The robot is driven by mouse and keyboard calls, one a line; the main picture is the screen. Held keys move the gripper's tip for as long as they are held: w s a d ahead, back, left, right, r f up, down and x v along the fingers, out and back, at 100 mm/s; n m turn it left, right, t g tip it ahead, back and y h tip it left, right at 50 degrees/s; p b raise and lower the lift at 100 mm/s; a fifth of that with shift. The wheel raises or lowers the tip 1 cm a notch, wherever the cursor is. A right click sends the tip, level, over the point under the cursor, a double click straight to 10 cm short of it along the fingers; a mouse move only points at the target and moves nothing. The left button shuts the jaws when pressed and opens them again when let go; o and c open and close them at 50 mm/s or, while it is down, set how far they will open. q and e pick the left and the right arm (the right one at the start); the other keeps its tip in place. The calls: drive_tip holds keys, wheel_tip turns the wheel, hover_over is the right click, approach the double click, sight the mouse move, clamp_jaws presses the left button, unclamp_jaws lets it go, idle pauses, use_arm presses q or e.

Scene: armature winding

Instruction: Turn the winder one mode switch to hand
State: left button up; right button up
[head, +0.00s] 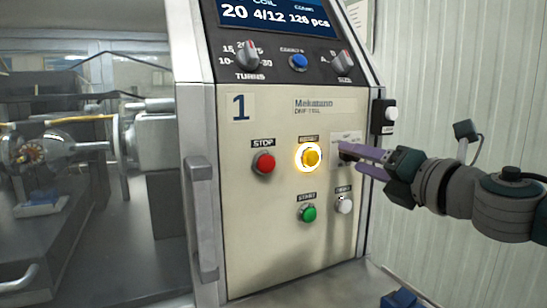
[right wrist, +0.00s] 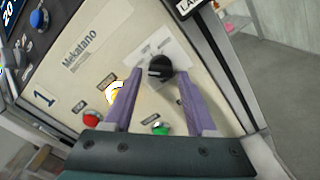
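The winder one panel (head: 270,240) carries a large "1" and stands in the middle of the head view. Its mode switch, a black rotary knob (right wrist: 159,67) on a white label plate, shows clearly in the right wrist view; in the head view my fingers partly hide it. My right gripper (head: 356,158) is in front of the switch, coming from the right. Its two purple fingers (right wrist: 158,74) are apart, one on each side of the knob, with visible gaps. I cannot tell how deep they reach around it. The label's words are too small to read. My left gripper is out of view.
Close by are a lit yellow button (head: 311,157), a red stop button (head: 263,163), a green start button (head: 308,213) and a white button (head: 344,205). A grey door handle (head: 201,220) juts out at left. A white-knobbed black box (head: 386,115) sits on the right edge.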

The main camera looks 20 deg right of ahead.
drive_tip(key=shift+o, duration=0.7)
drive_tip(key=shift+s+d+f, duration=0.1)
drive_tip(key=shift+s, duration=0.45)
drive_tip(key=s+b, duration=0.2)
drive_tip(key=s, duration=0.6)
drive_tip(key=shift+s+d, duration=0.3)
drive_tip(key=shift+s, duration=0.1)
